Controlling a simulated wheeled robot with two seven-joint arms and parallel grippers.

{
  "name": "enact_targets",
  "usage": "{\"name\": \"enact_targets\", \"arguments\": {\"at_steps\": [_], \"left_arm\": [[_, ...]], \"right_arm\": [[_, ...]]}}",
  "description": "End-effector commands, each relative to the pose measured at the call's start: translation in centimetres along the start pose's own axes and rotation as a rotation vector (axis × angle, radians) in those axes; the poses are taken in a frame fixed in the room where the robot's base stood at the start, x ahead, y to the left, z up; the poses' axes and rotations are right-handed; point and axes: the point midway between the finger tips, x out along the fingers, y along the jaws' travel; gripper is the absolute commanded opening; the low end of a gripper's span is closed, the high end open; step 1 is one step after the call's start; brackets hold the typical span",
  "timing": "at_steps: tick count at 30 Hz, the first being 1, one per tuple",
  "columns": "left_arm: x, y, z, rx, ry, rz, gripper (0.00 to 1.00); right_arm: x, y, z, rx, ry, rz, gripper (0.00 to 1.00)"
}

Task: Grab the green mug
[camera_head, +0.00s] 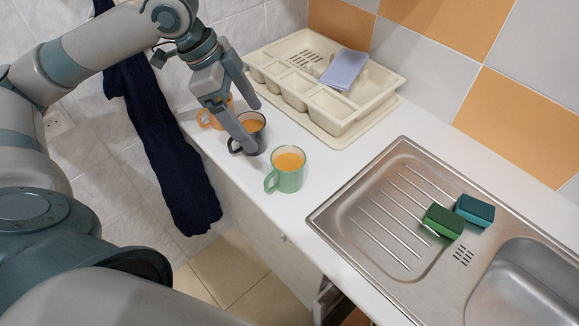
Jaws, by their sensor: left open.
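The green mug (285,173) stands upright on the white counter, with orange contents and its handle toward the lower left. My left gripper (254,127) is open, pointing down at the dark mug (258,140), up and left of the green mug. One finger overlaps the dark mug in the picture; I cannot tell if it touches. The other finger is farther back, near the drying rack. The green mug is apart from the fingers and fully visible. My right gripper is out of view.
An orange mug (207,119) stands behind the dark mug, partly hidden by my gripper. A cream rack (339,122) holding a lilac cloth (344,68) is at the back. A steel sink (400,220) with a green sponge (443,221) and a teal sponge (474,210) lies right.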

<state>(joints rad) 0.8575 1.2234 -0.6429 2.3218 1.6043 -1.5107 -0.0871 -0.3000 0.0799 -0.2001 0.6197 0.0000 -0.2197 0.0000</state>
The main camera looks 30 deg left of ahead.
Motion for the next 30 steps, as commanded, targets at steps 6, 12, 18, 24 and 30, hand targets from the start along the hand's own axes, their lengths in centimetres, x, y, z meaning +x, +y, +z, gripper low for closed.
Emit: {"name": "enact_targets", "arguments": {"at_steps": [6, 12, 18, 24, 30], "left_arm": [[0.1, 0.0, 0.0, 0.000, 0.000, 0.000, 0.85], [1.3, 0.1, -0.1, 0.000, 0.000, 0.003, 0.85], [4.4, 0.1, -0.1, 0.000, 0.000, 0.005, 0.85], [8.0, 0.1, -0.1, -0.001, -0.001, 0.005, 0.85], [11.0, 0.1, -0.2, -0.001, 0.000, 0.003, 0.85]], "right_arm": [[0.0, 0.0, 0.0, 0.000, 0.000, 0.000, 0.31], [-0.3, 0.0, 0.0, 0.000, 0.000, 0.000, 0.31], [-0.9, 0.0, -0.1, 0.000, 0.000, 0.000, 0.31], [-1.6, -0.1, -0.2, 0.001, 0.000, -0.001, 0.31], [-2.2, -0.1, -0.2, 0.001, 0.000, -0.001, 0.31]]}}
